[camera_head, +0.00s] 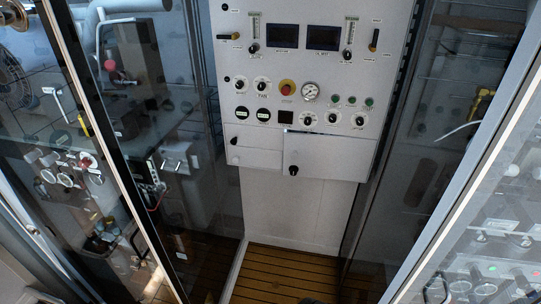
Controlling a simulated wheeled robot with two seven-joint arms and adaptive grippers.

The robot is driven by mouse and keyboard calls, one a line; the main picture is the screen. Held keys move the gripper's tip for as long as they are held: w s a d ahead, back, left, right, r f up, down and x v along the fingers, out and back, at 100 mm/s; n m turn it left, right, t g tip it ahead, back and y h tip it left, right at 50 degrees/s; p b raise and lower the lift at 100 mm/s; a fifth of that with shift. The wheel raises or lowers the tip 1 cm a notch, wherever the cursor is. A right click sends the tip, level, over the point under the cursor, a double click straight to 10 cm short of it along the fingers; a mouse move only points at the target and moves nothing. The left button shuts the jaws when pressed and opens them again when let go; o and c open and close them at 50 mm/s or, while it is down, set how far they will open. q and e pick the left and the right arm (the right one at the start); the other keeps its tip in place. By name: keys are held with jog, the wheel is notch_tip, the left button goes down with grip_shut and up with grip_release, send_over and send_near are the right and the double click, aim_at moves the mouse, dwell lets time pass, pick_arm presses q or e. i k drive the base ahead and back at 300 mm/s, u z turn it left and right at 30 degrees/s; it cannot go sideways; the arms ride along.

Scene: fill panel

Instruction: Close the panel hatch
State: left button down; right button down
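A white control panel (272,68) stands upright in the upper middle of the head view. A hatch door (328,158) with a black knob (294,171) is at its lower right. A dark line runs along the hatch's top edge and its left edge stands out from the panel, so it looks slightly ajar; the size of the gap is unclear. A second, smaller door (255,156) to its left looks flush. Neither of my grippers is in view, and nothing touches the hatch.
Above the hatch are knobs, a red stop button (287,88), a gauge (310,92) and two dark displays (283,36). Framed glass panes stand at left (130,130) and right (425,130). Slatted wooden floor (285,272) lies clear below.

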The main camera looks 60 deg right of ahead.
aim_at(320, 157)
jog(key=z, duration=0.4)
jog(key=i, duration=0.85)
jog(key=z, duration=0.65)
